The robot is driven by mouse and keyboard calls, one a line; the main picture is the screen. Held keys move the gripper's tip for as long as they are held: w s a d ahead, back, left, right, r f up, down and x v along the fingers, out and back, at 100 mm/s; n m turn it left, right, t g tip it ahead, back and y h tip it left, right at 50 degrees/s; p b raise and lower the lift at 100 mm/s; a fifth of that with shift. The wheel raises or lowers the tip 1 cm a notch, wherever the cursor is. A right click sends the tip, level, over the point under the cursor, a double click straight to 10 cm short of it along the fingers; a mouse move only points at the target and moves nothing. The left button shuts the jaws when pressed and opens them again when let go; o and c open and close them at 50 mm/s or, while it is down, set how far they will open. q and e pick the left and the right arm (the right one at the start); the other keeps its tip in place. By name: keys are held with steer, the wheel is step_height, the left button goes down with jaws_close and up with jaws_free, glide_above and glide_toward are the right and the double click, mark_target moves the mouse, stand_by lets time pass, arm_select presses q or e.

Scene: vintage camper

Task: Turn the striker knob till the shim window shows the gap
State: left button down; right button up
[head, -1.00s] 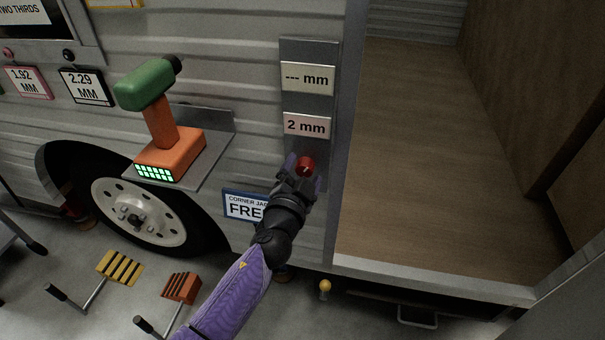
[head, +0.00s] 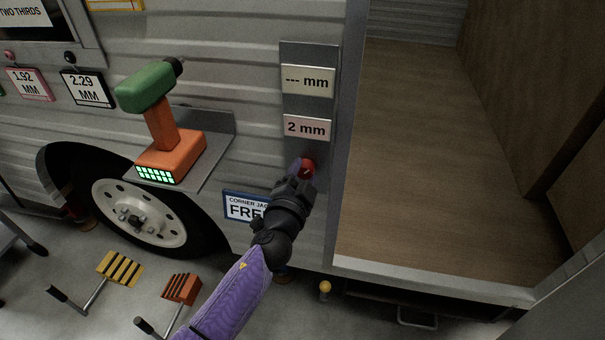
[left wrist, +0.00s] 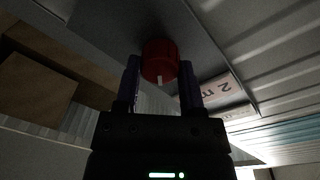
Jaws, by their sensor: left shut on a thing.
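The red striker knob (head: 308,168) with a pale pointer mark sits on a grey metal plate (head: 288,58) beside the camper's doorway. My left gripper (head: 301,172) is shut on the knob in the head view and hides part of it. In the left wrist view the knob (left wrist: 160,60) sits between the two purple fingers, its white mark toward the gripper body. Above the knob, the upper window (head: 308,80) reads "--- mm" and the label below it (head: 306,127) reads "2 mm". My right gripper is not in view.
A green and orange drill (head: 160,125) stands on a shelf (head: 212,150) left of the plate. A blue-edged sign (head: 240,207) sits behind my left arm. A wheel (head: 140,210), yellow chock (head: 120,267) and orange chock (head: 181,289) are below. The doorway is open at right.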

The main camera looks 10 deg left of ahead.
arm_select(q)
steer(key=shift+m, duration=1.9)
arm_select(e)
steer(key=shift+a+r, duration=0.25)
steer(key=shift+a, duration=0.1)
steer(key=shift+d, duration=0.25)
arm_select(q)
steer(key=shift+c, duration=1)
jaws_free()
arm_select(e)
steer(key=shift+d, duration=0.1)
arm_select(q)
steer(key=shift+p, duration=0.3)
steer(key=shift+s, duration=0.25)
steer(key=s+p, duration=0.2)
steer(key=s, duration=0.7)
steer(key=shift+s+a+r, duration=0.15)
steer(key=shift+s+a, duration=0.05)
steer(key=shift+a, duration=0.05)
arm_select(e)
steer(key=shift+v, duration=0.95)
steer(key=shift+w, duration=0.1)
